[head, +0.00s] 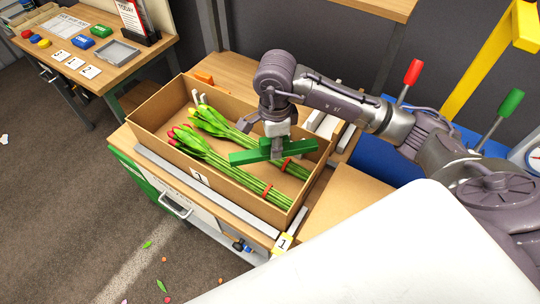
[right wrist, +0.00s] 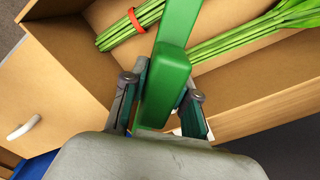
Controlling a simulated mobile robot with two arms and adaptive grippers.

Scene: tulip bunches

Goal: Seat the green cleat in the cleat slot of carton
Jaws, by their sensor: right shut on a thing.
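My right gripper (head: 278,150) is shut on the green cleat (head: 247,157), a long green bar. It holds the cleat over the open cardboard carton (head: 155,137), above the tulip stems. The right wrist view shows the cleat (right wrist: 176,60) between my two fingers (right wrist: 165,95), running away from the gripper. Two tulip bunches with red bands lie in the carton: the near bunch (head: 225,172) and the far bunch (head: 232,131). I cannot make out the cleat slot, and I cannot tell whether the cleat touches the carton walls. My left gripper is not in view.
The carton stands on a wooden bench with a label "1" (head: 283,243) at its front corner. A blue surface with a red-handled lever (head: 412,72) and a green-handled lever (head: 511,102) is at right. A side table (head: 118,60) with small coloured blocks is at upper left.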

